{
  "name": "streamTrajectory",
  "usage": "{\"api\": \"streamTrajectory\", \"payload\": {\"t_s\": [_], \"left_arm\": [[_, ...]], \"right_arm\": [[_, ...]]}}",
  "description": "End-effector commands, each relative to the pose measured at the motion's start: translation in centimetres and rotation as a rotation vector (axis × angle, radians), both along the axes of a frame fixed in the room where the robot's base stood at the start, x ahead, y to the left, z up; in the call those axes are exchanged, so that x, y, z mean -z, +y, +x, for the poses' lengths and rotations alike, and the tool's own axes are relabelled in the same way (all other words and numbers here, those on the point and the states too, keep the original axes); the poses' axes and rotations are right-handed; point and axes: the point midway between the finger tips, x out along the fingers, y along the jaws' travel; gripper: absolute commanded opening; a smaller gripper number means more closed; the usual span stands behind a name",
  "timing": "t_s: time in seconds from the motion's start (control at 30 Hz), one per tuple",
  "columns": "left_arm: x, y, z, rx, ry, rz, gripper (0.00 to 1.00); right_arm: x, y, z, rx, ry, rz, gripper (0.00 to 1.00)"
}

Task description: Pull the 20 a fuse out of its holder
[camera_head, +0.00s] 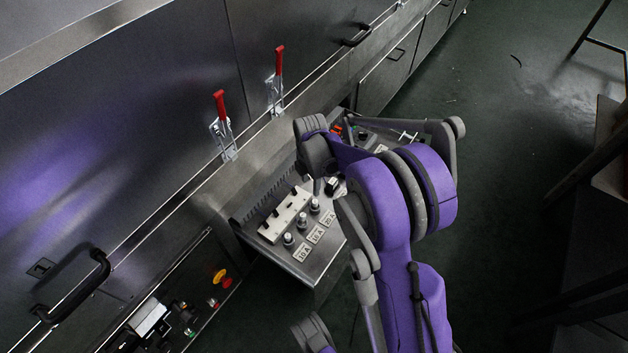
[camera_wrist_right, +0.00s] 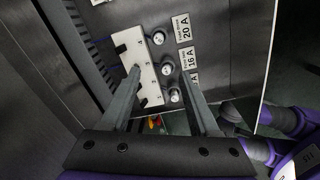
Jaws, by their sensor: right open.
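The 20 A fuse (camera_head: 315,205) is a small upright cylinder with a pale cap, seated in the panel beside its "20 A" label (camera_head: 328,218). In the right wrist view the 20 A fuse (camera_wrist_right: 157,38) is the farthest of three in a row, beside the "20 A" label (camera_wrist_right: 184,28). My right gripper (camera_head: 323,187) is above the panel close to this fuse, partly hidden by its own arm. In the right wrist view its open fingers (camera_wrist_right: 163,72) are empty and appear around the row, with the 20 A fuse beyond the tips. My left gripper is not in view.
The 16 A fuse (camera_head: 302,222) and 10 A fuse (camera_head: 288,238) stand close by in the same row. A white block (camera_head: 284,215) with slots runs alongside. Two red-handled clamps (camera_head: 221,120) stand behind the panel. Green floor (camera_head: 500,130) lies open to the right.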

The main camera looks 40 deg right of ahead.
Motion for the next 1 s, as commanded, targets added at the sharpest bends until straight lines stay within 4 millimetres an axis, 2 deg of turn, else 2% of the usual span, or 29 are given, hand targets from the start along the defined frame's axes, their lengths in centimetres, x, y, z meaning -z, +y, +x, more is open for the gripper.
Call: {"api": "streamTrajectory", "payload": {"t_s": [0.1, 0.2, 0.37, 0.7, 0.83, 1.0], "left_arm": [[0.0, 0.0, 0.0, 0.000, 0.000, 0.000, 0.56], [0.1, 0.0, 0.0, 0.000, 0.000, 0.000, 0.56], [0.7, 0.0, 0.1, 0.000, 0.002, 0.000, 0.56], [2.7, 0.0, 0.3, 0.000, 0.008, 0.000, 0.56], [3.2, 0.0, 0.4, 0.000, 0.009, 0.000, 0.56], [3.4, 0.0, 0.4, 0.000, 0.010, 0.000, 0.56]], "right_arm": [[1.7, -1.7, 0.7, -0.094, 0.021, 0.005, 0.62], [2.5, -2.2, 0.8, -0.131, 0.029, 0.009, 0.62], [4.3, -2.2, 0.9, -0.142, 0.030, 0.010, 0.62], [10.4, -2.2, 0.9, -0.140, 0.029, 0.009, 0.62], [12.0, -2.2, 0.9, -0.140, 0.029, 0.009, 0.62], [13.0, -2.2, 0.9, -0.140, 0.028, 0.008, 0.62]]}}
